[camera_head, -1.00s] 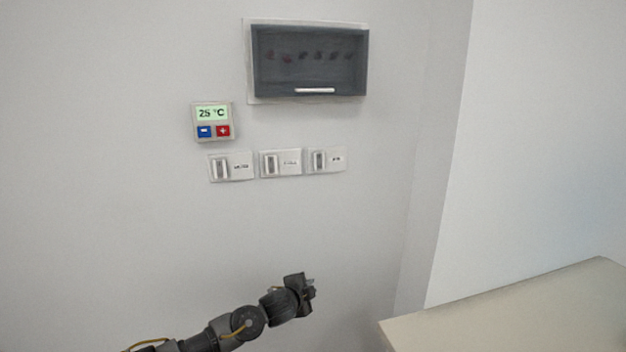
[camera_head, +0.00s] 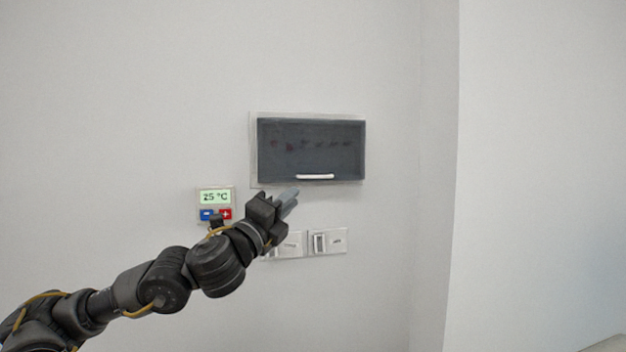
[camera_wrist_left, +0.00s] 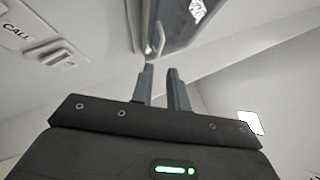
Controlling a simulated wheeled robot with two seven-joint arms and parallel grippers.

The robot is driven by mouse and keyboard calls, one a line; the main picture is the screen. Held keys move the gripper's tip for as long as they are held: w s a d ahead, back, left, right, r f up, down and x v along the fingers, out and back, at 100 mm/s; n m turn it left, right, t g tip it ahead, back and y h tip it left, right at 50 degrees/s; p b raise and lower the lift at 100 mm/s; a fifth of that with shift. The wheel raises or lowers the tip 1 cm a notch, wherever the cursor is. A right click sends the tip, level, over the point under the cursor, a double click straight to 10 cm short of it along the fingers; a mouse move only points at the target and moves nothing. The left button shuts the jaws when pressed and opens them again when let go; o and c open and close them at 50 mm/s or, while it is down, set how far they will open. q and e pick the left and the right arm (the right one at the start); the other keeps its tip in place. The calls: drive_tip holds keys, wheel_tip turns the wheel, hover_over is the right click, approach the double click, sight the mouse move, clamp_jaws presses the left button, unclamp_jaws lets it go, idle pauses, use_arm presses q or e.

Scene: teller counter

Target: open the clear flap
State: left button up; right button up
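The clear flap (camera_head: 311,150) covers a dark wall box with several small dark items behind it, and it looks closed. Its white bar handle (camera_head: 315,177) runs along the lower edge. My left gripper (camera_head: 290,200) is just below and left of the handle, apart from it. In the left wrist view the two fingers (camera_wrist_left: 162,88) stand parallel with a gap between them, open and empty. The handle (camera_wrist_left: 156,40) shows just beyond the fingertips there, under the box (camera_wrist_left: 178,22). My right gripper is not in view.
A thermostat (camera_head: 215,198) reading 25 °C, with blue and red buttons, is on the wall left of my gripper. White switch plates (camera_head: 328,241) sit below the box, partly hidden by my arm. A wall corner stands to the right.

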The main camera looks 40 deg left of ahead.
sight(313, 180)
use_arm(q)
drive_tip(key=p+x, duration=0.3)
drive_tip(key=x, duration=0.6)
drive_tip(key=shift+w+r+p, duration=0.1)
drive_tip(key=shift+w+p, duration=0.25)
clamp_jaws()
